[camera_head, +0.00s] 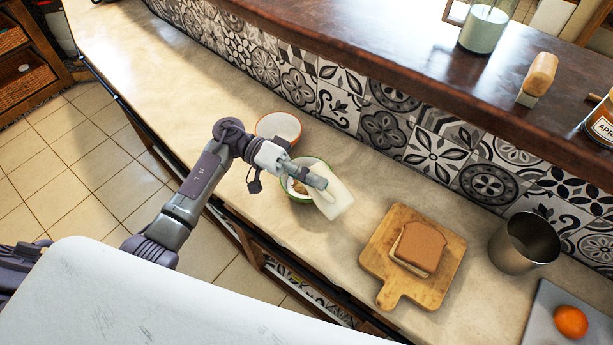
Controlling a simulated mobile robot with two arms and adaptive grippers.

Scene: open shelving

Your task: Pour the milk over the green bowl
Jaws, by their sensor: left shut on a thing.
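The green bowl (313,162) stands on the counter, with brownish contents partly visible inside. My left gripper (318,186) reaches over it from the left and is shut on a pale, whitish milk container (337,199). The container is tilted, beside and partly over the bowl's right side in the picture. The gripper and container hide part of the bowl. I cannot tell whether any milk is flowing out. My right gripper is not in view.
An orange-rimmed white bowl (278,127) stands just behind the green bowl. A cutting board (387,296) with bread (421,246), a metal cup (522,244) and an orange (570,322) are to the right. A dark raised shelf (400,62) runs behind. The counter's left stretch is clear.

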